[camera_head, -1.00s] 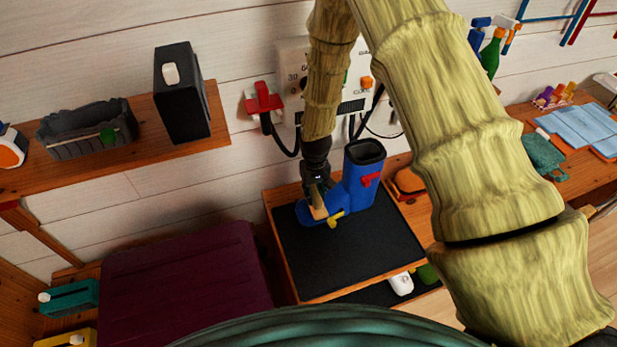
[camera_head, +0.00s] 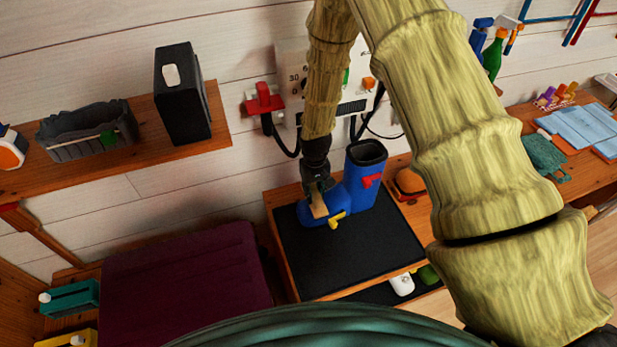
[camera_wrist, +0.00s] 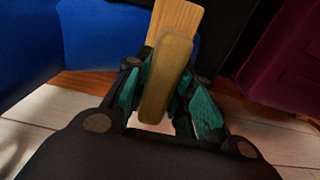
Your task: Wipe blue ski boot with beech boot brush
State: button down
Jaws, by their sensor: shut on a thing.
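The blue ski boot (camera_head: 361,188) stands upright on the black mat (camera_head: 350,255) of a low wooden stand, with a red buckle on its shaft and a yellow one near its toe. My gripper (camera_head: 318,190) points down over the toe part of the boot. It is shut on the beech boot brush (camera_head: 318,206), a pale wooden block at the toe. In the wrist view the brush (camera_wrist: 166,80) sits between the teal finger pads, with the blue boot (camera_wrist: 90,45) at the left. I cannot tell whether the brush touches the boot; its bristles are hidden.
A control box (camera_head: 290,60) with cables and a red part is on the wall behind. A wooden shelf (camera_head: 215,125) holds a grey basket (camera_head: 85,140) and a black box (camera_head: 182,90). A dark red padded seat (camera_head: 185,280) is left of the stand. The mat's front is clear.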

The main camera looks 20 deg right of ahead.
jog(key=shift+s+a, duration=0.1)
jog(key=shift+a, duration=0.4)
jog(key=shift+a+f, duration=0.1)
jog(key=shift+a, duration=0.25)
notch_tip(320, 180, up, 3)
jog(key=shift+r+p, duration=0.1)
jog(key=shift+p, duration=0.55)
jog(key=shift+r+p, duration=0.45)
jog(key=shift+r, duration=0.2)
jog(key=shift+r+p, duration=1.2)
jog(key=shift+r, duration=0.85)
